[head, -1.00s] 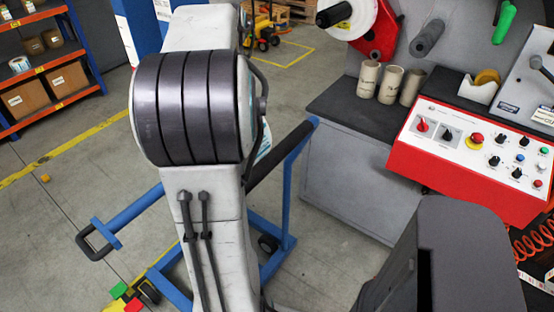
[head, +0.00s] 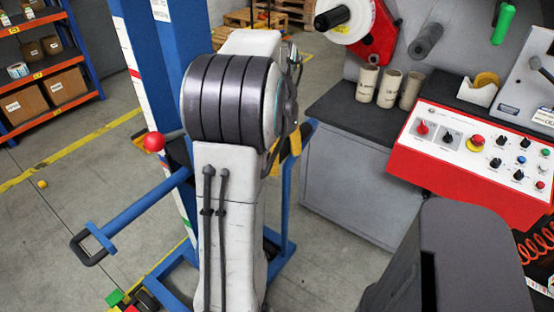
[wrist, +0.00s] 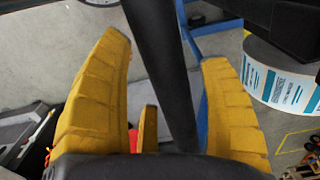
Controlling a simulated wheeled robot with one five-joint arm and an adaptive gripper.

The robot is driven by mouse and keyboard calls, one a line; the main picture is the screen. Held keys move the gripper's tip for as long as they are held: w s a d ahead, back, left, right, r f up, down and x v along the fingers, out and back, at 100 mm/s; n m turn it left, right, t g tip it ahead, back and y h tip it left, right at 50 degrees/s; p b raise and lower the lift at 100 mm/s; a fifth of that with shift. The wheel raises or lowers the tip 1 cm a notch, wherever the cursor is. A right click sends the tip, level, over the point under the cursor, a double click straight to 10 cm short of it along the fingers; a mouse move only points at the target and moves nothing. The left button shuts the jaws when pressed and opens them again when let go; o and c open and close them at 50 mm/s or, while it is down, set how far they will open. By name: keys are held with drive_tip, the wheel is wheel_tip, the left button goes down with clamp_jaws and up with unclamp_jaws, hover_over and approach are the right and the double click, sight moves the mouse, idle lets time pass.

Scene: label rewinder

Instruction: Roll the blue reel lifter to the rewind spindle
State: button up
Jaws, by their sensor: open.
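The blue reel lifter (head: 140,208) stands in the middle of the head view, partly hidden behind my arm. Its tall blue column rises behind the arm, and a dark loop ends the blue bar at left. My gripper (wrist: 176,110) is open in the wrist view, its yellow fingers on either side of a dark bar (wrist: 160,50), apparently the lifter's handle. Contact cannot be told. In the head view only a bit of yellow finger shows. On the machine are a bare grey spindle (head: 427,38) and a dark spindle (head: 332,18) with a white reel; which is the rewind one is unclear.
The grey machine cabinet (head: 350,170) stands right of the lifter, with cardboard cores (head: 389,88) on top and a red control panel (head: 475,150). A shelf rack (head: 48,62) is at far left. A label reel (wrist: 285,78) shows beside the fingers.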

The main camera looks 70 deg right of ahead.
drive_tip(key=shift+f, duration=0.5)
drive_tip(key=c, duration=1.3)
